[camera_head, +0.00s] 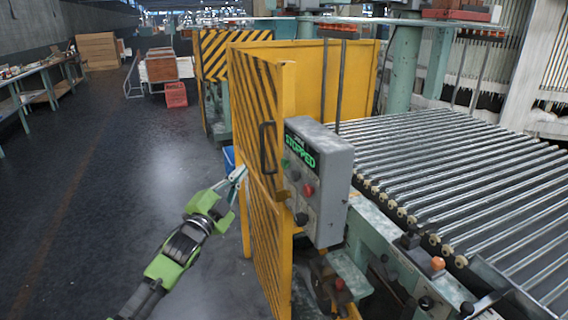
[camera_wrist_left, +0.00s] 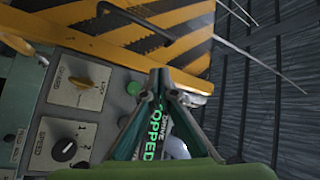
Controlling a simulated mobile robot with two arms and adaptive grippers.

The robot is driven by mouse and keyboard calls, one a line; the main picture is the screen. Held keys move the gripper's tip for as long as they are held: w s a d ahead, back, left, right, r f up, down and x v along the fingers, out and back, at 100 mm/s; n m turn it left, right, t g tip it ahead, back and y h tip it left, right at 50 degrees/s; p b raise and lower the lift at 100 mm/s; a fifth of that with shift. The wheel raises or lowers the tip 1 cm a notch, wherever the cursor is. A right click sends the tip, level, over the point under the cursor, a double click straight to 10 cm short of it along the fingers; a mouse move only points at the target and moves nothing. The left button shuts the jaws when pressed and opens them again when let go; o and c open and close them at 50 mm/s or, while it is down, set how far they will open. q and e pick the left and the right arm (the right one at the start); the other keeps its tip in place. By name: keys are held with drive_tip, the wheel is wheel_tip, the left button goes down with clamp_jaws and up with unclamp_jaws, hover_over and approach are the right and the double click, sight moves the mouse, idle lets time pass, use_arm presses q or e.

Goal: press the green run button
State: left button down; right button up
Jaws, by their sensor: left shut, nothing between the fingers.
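A grey control box (camera_head: 322,175) carries a display reading "STOPPED" in green letters. A small green button (camera_head: 286,162) sits on its face near the display; it also shows in the left wrist view (camera_wrist_left: 133,88), just left of my fingertips. A red button (camera_head: 308,189) is lower on the box. My left gripper (camera_head: 240,172) is shut and empty, close to the yellow striped guard in the head view. In the left wrist view its fingertips (camera_wrist_left: 161,74) meet in front of the panel and partly cover the display. Contact with the green button cannot be told. My right gripper is not in view.
The yellow striped guard (camera_head: 262,205) with a black handle (camera_head: 267,147) stands beside the box. A yellow selector (camera_wrist_left: 82,82) and a black speed knob (camera_wrist_left: 64,151) share the panel. A roller conveyor (camera_head: 460,165) lies right. Open floor (camera_head: 130,180) lies left.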

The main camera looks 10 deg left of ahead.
sight(285, 163)
use_arm(q)
drive_tip(key=w+d+b, duration=0.3)
drive_tip(key=w+d, duration=0.2)
drive_tip(key=d, duration=0.2)
drive_tip(key=shift+d, duration=0.15)
idle(0.4)
drive_tip(key=shift+d, duration=0.1)
idle(1.3)
drive_tip(key=shift+w+d, duration=0.15)
drive_tip(key=shift+d, duration=0.1)
drive_tip(key=shift+w+d, duration=0.3)
drive_tip(key=shift+d, duration=0.15)
idle(0.8)
drive_tip(key=shift+r, duration=0.1)
drive_tip(key=shift+s+a, duration=0.55)
drive_tip(key=shift+a, duration=0.2)
